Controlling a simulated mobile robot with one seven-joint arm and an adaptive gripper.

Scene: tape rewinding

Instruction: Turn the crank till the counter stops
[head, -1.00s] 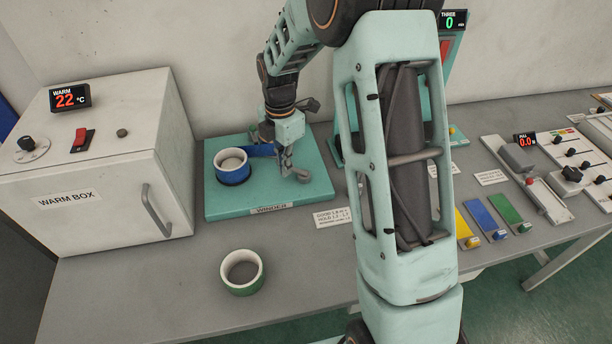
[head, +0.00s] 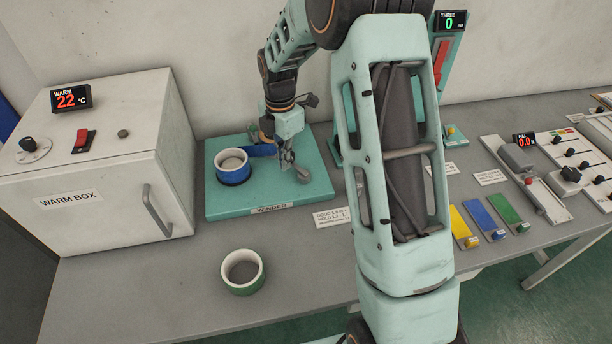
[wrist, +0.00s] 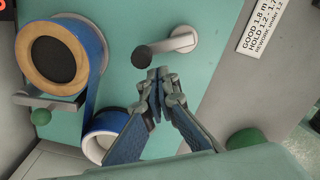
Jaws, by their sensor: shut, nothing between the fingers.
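The winder (head: 222,211) is a teal board on the table. A blue tape roll with a white core (head: 233,167) sits on its left; it also shows low in the wrist view (wrist: 104,141). Blue tape runs from it to a wooden-cored spool (wrist: 60,57). The crank, with a grey arm (wrist: 181,40) and a dark knob (wrist: 141,57), lies just beyond my fingertips in the wrist view. My gripper (wrist: 157,74) is shut and empty, its tips close to the knob; contact cannot be told. The winder's counter cannot be read.
A white warm box (head: 100,165) stands left of the winder. A green tape roll (head: 242,271) lies on the table in front. A small gauge stand (head: 449,45) reading 0, colored blocks (head: 480,216) and a slide fixture (head: 530,180) are right. The table's front left is clear.

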